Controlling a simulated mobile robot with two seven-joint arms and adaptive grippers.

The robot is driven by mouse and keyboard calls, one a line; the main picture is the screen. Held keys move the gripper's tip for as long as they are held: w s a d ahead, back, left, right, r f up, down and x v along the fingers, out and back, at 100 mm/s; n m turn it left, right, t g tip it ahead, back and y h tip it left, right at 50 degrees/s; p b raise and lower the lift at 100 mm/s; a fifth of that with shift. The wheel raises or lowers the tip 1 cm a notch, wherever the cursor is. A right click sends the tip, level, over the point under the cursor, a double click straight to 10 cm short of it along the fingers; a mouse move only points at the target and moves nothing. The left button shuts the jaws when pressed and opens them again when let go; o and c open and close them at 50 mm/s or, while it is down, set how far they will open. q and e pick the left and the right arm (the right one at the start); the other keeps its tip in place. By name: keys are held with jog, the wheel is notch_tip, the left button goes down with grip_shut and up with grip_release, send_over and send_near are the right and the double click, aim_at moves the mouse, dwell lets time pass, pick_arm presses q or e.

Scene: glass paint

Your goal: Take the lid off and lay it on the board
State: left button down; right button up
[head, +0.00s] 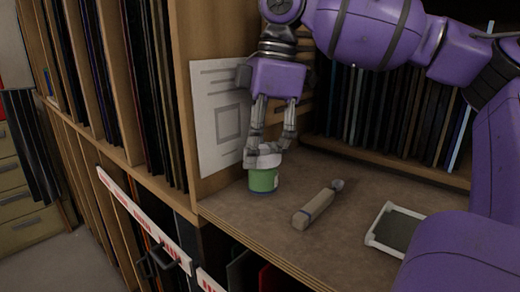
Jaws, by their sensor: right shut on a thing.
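A small green jar (263,181) stands upright near the left edge of the brown board (275,225). A whitish lid (265,161) is at the top of the jar, partly hidden by the fingers. My right gripper (267,148) points down from above and its fingers are closed around the lid. I see no clear gap between lid and jar. My left gripper is not in view.
A light-handled tool (318,206) lies right of the jar. A white-framed dark pad (397,228) lies farther right, partly behind my purple arm. A printed sheet (220,118) stands behind the jar on the left. Bare board lies in front of the jar.

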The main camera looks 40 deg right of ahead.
aim_at(262, 146)
jog(key=shift+s+f+n, duration=0.1)
jog(key=shift+f+n, duration=0.25)
jog(key=shift+n, duration=0.15)
jog(key=shift+g, duration=0.3)
jog(key=shift+n+b, duration=0.5)
jog(key=shift+n, duration=0.8)
jog(key=shift+d+r, duration=0.1)
jog(key=shift+r, duration=0.15)
jog(key=shift+w+r, duration=0.2)
jog(key=shift+r, duration=0.25)
jog(key=shift+r+p, duration=0.45)
jog(key=shift+r, duration=1.65)
grip_shut()
